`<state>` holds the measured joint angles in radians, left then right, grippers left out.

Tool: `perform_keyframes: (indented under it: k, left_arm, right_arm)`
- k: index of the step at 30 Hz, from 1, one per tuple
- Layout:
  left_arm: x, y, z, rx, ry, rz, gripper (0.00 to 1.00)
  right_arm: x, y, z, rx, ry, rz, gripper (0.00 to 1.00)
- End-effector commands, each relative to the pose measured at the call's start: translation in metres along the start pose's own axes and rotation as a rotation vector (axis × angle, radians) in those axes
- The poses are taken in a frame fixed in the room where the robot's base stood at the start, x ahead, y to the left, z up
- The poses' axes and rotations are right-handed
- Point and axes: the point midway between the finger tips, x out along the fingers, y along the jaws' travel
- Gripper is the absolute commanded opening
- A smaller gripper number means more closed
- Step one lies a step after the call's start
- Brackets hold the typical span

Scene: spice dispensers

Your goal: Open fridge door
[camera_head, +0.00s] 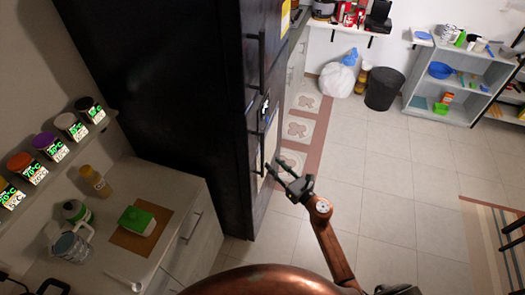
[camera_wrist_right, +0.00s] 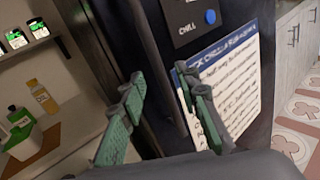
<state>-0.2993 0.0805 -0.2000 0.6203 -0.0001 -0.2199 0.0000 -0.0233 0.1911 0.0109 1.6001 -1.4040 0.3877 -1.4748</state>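The tall black fridge (camera_head: 170,80) stands left of centre in the head view, its doors looking closed. One long dark handle (camera_head: 262,62) is on the upper door and another (camera_head: 261,150) on the lower door. My right gripper (camera_head: 276,164) is beside the lower handle, fingers pointing at the fridge front. In the right wrist view its two green-padded fingers (camera_wrist_right: 152,80) are spread apart in front of the fridge, with nothing clearly held. A white notice sheet (camera_wrist_right: 228,82) and a panel with a blue button are on the fridge front. I cannot tell whether a finger touches the handle. My left gripper is not in view.
A counter (camera_head: 188,200) with a green-topped box (camera_head: 137,220) and bottles is left of the fridge. A spice shelf (camera_head: 60,160) hangs above it. A black bin (camera_head: 384,88) and white bag (camera_head: 337,79) stand at the back.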

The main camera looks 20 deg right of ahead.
Motion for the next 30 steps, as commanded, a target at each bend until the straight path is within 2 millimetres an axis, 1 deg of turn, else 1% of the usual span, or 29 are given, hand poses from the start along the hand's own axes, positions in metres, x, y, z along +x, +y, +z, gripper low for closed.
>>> perform_keyframes:
  k: [1, 4, 12, 15, 18, 22, 29, 30]
  left_arm:
    - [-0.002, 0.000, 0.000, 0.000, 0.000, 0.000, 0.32]
    - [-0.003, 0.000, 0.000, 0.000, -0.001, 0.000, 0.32]
    - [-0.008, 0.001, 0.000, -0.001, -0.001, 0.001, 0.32]
    - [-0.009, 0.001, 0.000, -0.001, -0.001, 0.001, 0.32]
    - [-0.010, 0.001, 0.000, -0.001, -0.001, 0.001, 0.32]
    - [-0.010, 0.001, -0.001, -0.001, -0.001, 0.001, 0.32]
    - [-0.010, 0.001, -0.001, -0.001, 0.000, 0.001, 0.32]
    - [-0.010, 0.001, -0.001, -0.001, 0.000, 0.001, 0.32]
  right_arm:
    - [0.002, 0.003, 0.009, -0.046, -0.007, 0.008, 0.30]
    - [0.011, 0.005, 0.015, -0.081, -0.012, 0.014, 0.30]
    - [0.053, 0.007, 0.015, -0.074, -0.012, 0.014, 0.30]
    - [0.066, 0.006, 0.014, -0.075, -0.011, 0.013, 0.30]
    - [0.074, 0.006, 0.013, -0.073, -0.010, 0.013, 0.30]
    - [0.079, 0.006, 0.013, -0.075, -0.010, 0.013, 0.30]
    - [0.079, 0.006, 0.013, -0.074, -0.010, 0.013, 0.30]
    - [0.079, 0.006, 0.013, -0.074, -0.010, 0.013, 0.27]
